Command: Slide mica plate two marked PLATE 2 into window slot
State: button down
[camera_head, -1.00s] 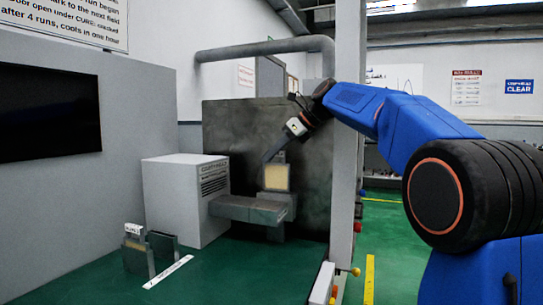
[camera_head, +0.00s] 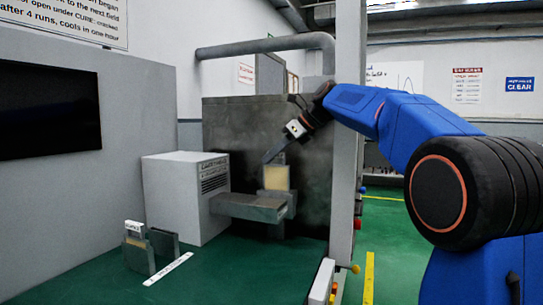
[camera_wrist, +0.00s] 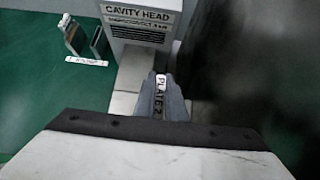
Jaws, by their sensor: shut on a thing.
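My gripper (camera_head: 275,158) is shut on the top of the mica plate (camera_head: 276,178), an upright amber pane with a pale top. In the wrist view a white tag reading PLATE 2 (camera_wrist: 160,90) shows between the fingers of my gripper (camera_wrist: 160,82). The plate is at the right end of the grey waveguide (camera_head: 247,206), by its flange (camera_head: 291,198). The plate's lower edge is hidden there. The window slot itself is hidden, so I cannot tell how deep the plate sits in it.
The white CAVITY HEAD box (camera_head: 182,200) stands left of the plate. A rack (camera_head: 166,244) with another tagged plate (camera_head: 134,238) is at front left on the green bench, beside a white label strip (camera_head: 168,269). A dark panel (camera_head: 308,150) rises close behind; a grey post (camera_head: 346,130) stands right.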

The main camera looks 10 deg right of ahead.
aim_at(265, 181)
jog(key=shift+f, duration=3.1)
dwell(0.8)
jog(key=c, duration=1.7)
grip_release()
jog(key=shift+c, duration=0.2)
